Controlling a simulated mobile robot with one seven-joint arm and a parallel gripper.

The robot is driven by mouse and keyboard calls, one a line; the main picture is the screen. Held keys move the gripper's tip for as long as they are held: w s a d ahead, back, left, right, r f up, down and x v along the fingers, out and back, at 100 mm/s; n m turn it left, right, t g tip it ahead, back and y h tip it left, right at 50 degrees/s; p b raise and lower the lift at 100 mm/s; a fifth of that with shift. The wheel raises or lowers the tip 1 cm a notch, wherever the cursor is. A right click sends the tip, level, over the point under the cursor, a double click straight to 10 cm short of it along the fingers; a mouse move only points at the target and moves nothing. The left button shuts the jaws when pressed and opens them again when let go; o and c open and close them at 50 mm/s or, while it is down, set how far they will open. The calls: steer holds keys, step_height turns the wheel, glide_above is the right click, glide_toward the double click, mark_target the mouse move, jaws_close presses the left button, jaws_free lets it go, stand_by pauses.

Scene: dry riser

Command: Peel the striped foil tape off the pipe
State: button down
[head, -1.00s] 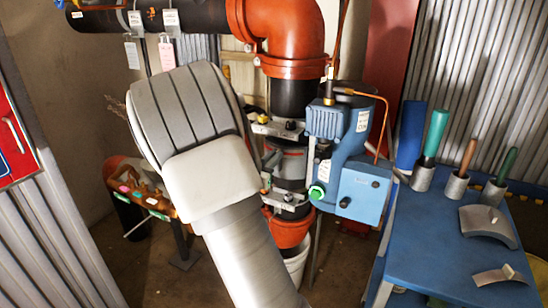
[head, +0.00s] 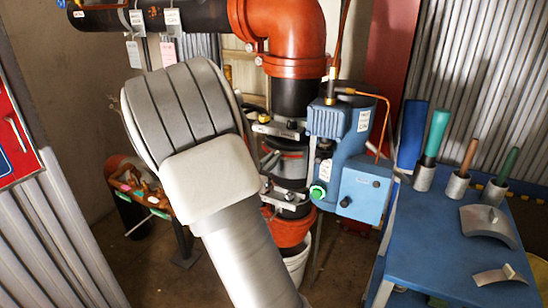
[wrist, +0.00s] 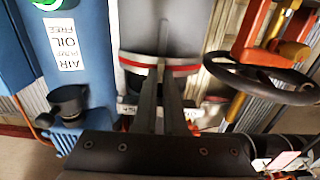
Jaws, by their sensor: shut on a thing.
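The black and grey vertical pipe (head: 290,166) stands mid-picture below the orange elbow in the head view. The striped foil tape (wrist: 184,69) shows in the wrist view as a curved red and pale band across the pipe; a bit of its red also shows in the head view (head: 292,154). My gripper (wrist: 160,82) reaches the band with both fingers close together, shut on the tape. The exact grip spot is partly hidden by the fingers.
A blue machine (head: 340,150) labelled oil-free air stands close to the pipe's right. Metal clamps (head: 275,127) sit above and below the band. A black handwheel (wrist: 262,85) shows in the wrist view. A blue bench (head: 445,255) with tools is at right.

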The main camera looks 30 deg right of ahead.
steer(key=p+v, duration=0.1)
steer(key=v, duration=0.6)
steer(key=shift+a, duration=0.15)
stand_by(0.7)
